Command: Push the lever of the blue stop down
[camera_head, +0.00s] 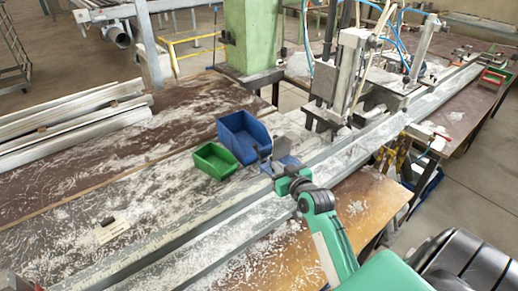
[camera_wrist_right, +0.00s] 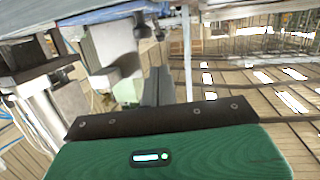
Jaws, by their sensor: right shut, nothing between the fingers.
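The blue stop (camera_head: 285,161) sits on the long metal rail beside the bins, with a grey block (camera_head: 286,147) above its blue base. A thin dark upright part (camera_head: 262,156) stands at its left; I cannot tell if it is the lever. My right gripper (camera_head: 277,171) is shut and empty, close against the near side of the stop, which it partly hides. Contact cannot be told. The right wrist view shows my green gripper body (camera_wrist_right: 165,155) with a dark plate, and a pale grey block (camera_wrist_right: 115,45) beyond it. My left gripper is not in view.
A blue bin (camera_head: 243,136) and a green bin (camera_head: 214,161) stand behind the rail. A clamp machine (camera_head: 345,75) stands farther along it. The metal rail (camera_head: 165,248) runs diagonally across the bench. Shavings cover the bench; a white label (camera_head: 112,230) lies at left.

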